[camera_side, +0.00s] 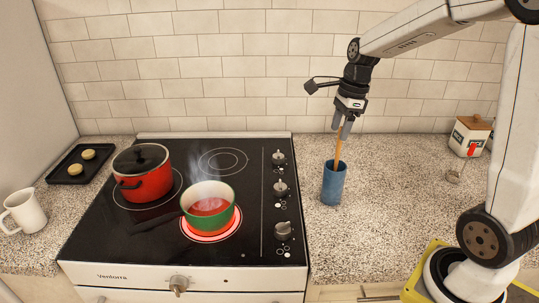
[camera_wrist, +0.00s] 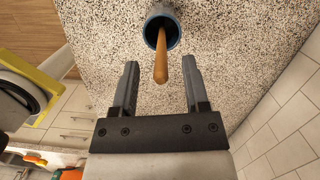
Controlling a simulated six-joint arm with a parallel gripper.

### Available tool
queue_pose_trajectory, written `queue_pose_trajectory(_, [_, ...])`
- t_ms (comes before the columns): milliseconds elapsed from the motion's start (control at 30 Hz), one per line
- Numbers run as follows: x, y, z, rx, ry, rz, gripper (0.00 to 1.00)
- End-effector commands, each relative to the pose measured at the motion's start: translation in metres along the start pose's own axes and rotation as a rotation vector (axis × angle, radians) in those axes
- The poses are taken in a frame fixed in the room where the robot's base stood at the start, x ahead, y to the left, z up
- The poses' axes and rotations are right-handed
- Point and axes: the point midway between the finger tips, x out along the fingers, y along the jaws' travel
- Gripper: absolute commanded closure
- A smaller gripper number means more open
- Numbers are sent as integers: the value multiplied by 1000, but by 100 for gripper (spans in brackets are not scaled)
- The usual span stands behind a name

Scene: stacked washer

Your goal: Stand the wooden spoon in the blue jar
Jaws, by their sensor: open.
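The blue jar (camera_side: 334,184) stands upright on the speckled counter, to the right of the stove. The wooden spoon (camera_side: 338,150) stands in it, with its handle sticking up out of the mouth. In the wrist view the spoon (camera_wrist: 161,58) rises from the jar's opening (camera_wrist: 148,30) toward my gripper. My gripper (camera_side: 343,132) is above the jar, around the top of the handle. In the wrist view my gripper (camera_wrist: 160,78) has its fingers wide apart, with a clear gap on both sides of the spoon. The spoon's lower end is hidden inside the jar.
The black stove (camera_side: 150,225) holds a lidded red pot (camera_side: 145,182) and a steaming green pot (camera_side: 208,212) on a glowing ring. A white pitcher (camera_side: 25,212) and dark tray (camera_side: 80,165) are at left. A canister (camera_side: 469,135) stands at right. Counter around the jar is clear.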

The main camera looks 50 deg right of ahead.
Motion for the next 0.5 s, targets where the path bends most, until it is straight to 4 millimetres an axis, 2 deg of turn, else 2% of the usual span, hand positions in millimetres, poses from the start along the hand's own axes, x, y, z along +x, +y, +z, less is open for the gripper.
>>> queue_pose_trajectory(267, [-14,-1,0,0,-1,-3,41])
queue_pose_trajectory(500, [-44,-1,0,1,0,-4,41])
